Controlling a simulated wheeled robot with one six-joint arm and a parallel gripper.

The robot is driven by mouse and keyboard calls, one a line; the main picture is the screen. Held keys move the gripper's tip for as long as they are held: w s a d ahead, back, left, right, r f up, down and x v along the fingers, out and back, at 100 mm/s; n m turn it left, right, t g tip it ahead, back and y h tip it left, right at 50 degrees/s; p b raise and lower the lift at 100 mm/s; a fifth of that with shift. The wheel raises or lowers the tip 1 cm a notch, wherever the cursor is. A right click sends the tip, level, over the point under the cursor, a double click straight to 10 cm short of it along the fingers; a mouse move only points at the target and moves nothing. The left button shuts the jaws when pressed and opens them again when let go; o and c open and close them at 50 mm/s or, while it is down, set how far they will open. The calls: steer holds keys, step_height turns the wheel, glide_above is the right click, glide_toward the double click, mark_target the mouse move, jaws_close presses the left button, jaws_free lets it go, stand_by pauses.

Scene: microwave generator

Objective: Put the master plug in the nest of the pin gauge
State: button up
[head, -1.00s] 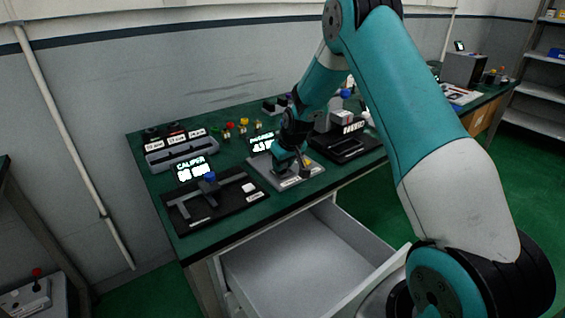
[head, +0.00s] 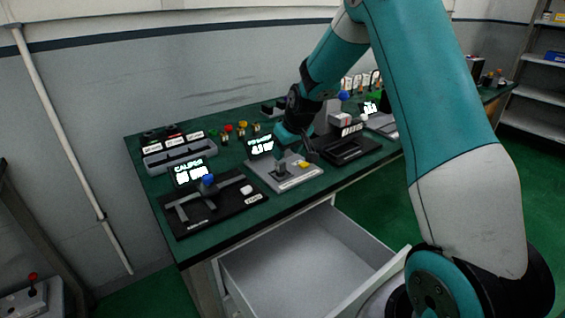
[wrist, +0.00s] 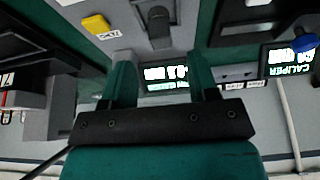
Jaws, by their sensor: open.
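The pin gauge (head: 296,184) is a light grey plate with a lit display (head: 262,146) behind it. A dark grey upright piece (head: 282,170) stands on the plate; it also shows in the wrist view (wrist: 158,28). It looks like the master plug at the nest, but I cannot tell the plug from the nest or how deep it sits. My gripper (head: 305,151) is above the back right of the plate, apart from the upright piece. In the wrist view my gripper (wrist: 162,75) has two teal fingers wide apart with nothing between them.
The caliper station (head: 232,208) with a blue knob lies left of the gauge. A black station (head: 350,150) lies to its right. A yellow button (wrist: 96,24) is on the gauge plate. Grey trays (head: 180,153) stand at the back left. An open drawer (head: 310,250) juts out below the bench.

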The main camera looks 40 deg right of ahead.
steer(key=s+a+r+n+g+y, duration=0.1)
steer(key=s+a+r+n+y, duration=0.1)
steer(key=s+a+r, duration=0.55)
steer(key=s+a+r+n+g+y, duration=0.1)
steer(key=s+a+r, duration=0.3)
steer(key=s+a, duration=0.6)
steer(key=s+a+n+g, duration=0.1)
steer(key=s+a, duration=0.3)
steer(key=s, duration=0.4)
steer(key=s+a+r+n+g+y, duration=0.1)
steer(key=s+a+n, duration=0.1)
steer(key=s+a, duration=0.3)
steer(key=s, duration=0.3)
steer(key=shift+r+n+g, duration=0.25)
steer(key=shift+n+g, duration=0.05)
steer(key=shift+n, duration=0.1)
steer(key=shift+w, duration=0.1)
